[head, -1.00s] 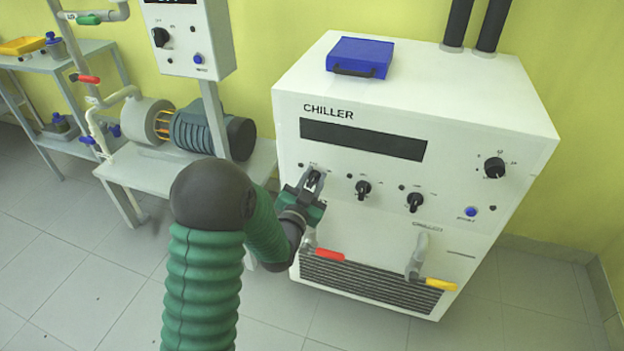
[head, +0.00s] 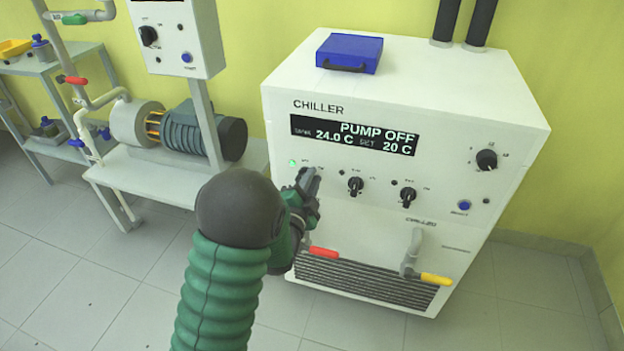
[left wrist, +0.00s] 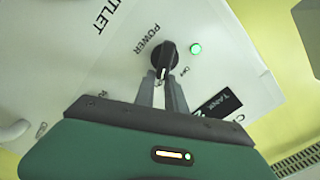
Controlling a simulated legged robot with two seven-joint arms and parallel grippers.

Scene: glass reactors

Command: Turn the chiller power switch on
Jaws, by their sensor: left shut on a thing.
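The white chiller (head: 285,115) stands at the right of the head view. Its display (head: 355,137) is lit and reads "PUMP OFF", 24.0 C and SET 20 C. A green lamp (head: 292,162) glows at the left of the switch row; it also shows in the left wrist view (left wrist: 196,48). The black power switch (left wrist: 163,58), marked POWER, is a rotary knob. My left gripper (left wrist: 163,80) is shut on the knob's handle, one finger on each side. In the head view my left gripper (head: 309,183) largely hides this switch. My right gripper is in neither view.
Two more black knobs (head: 356,186) (head: 408,196) sit right of the power switch. A dial (head: 487,160) and blue button (head: 463,205) are further right. Red (head: 323,252) and yellow (head: 436,279) valve handles project below. A blue case (head: 349,51) lies on top.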

